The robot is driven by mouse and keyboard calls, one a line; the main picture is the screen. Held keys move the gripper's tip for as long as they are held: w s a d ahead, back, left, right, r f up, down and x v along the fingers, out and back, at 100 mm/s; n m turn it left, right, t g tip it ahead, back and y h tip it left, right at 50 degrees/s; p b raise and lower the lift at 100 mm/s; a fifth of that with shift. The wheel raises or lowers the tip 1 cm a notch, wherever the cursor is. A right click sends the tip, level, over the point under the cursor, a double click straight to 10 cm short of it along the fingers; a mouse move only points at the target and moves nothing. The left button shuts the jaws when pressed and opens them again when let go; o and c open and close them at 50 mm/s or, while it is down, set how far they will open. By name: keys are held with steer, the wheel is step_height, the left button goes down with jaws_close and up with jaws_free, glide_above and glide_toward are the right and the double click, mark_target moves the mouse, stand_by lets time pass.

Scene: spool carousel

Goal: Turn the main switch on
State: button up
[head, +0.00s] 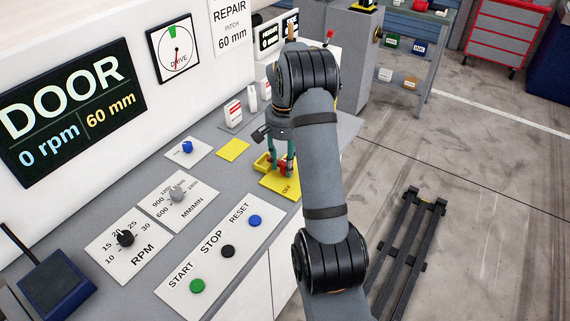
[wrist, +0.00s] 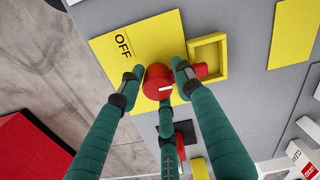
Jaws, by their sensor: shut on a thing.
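The main switch is a red round knob (wrist: 158,82) with a short white mark, on a yellow plate (wrist: 110,45) lettered OFF. In the head view the yellow plate (head: 270,184) lies at the right edge of the grey console, and the red knob (head: 283,168) shows partly between my fingers. My gripper (wrist: 160,78) has its green fingers closed around the knob, with dark fingertips at its sides; it also shows in the head view (head: 281,160). Only the OFF lettering shows; any ON lettering is hidden or out of view.
A raised yellow square frame (wrist: 223,42) stands beside the knob. The console carries a START, STOP and RESET button panel (head: 219,253), an RPM knob (head: 125,238), a MM/MIN knob (head: 176,193) and a blue button (head: 187,147). The DOOR display (head: 70,110) reads 0 rpm.

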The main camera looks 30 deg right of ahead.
mark_target(285, 161)
steer(key=shift+s, duration=0.1)
stand_by(0.3)
steer(key=o, duration=1.2)
steer(key=shift+o, duration=0.2)
step_height(285, 161, up, 12)
steer(key=shift+f, duration=0.1)
step_height(285, 161, down, 12)
stand_by(0.5)
